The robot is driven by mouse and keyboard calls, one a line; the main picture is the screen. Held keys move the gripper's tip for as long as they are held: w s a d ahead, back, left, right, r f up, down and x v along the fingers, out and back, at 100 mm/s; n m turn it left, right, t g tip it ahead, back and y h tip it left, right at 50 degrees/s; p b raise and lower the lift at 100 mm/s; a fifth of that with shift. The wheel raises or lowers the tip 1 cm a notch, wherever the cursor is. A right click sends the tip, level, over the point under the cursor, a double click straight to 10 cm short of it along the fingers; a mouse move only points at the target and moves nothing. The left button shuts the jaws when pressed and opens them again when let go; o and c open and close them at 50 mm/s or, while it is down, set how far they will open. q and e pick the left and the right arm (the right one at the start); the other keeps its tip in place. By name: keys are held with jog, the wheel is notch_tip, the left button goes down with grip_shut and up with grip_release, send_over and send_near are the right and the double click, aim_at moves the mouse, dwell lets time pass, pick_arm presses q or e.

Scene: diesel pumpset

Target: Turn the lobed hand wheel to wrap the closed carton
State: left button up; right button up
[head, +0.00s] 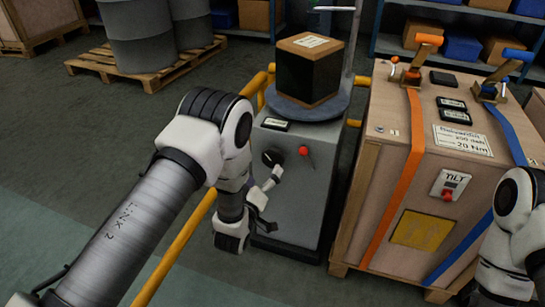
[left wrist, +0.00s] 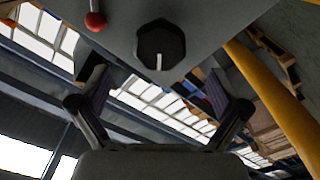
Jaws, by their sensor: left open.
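The lobed hand wheel (head: 271,158) is a dark knob on the front of a grey machine cabinet. In the left wrist view the hand wheel (left wrist: 160,45) shows a pale line on its lower face. The closed carton (head: 309,72) sits on a round turntable (head: 290,108) on top of the cabinet. Its top is brown with a white label, and its visible sides are dark. My left gripper (head: 265,192) is open and empty, just in front of the cabinet. In the left wrist view its fingers (left wrist: 160,92) are spread apart, with the wheel beyond them. My right gripper is not visible.
A red ball lever (head: 304,151) sticks out right of the wheel. A strapped wooden crate (head: 384,190) stands close on the right. A yellow rail (head: 185,235) runs along the left. Drums on a pallet (head: 140,70) stand behind. The floor at left is clear.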

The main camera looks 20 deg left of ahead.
aim_at(272, 160)
pick_arm(q)
jog(key=shift+w+b, duration=0.3)
jog(key=shift+w, duration=0.05)
jog(key=w+b, duration=0.2)
jog(key=w, duration=0.5)
jog(key=shift+d, duration=0.15)
jog(key=shift+s+r, duration=0.1)
jog(key=c, duration=1.2)
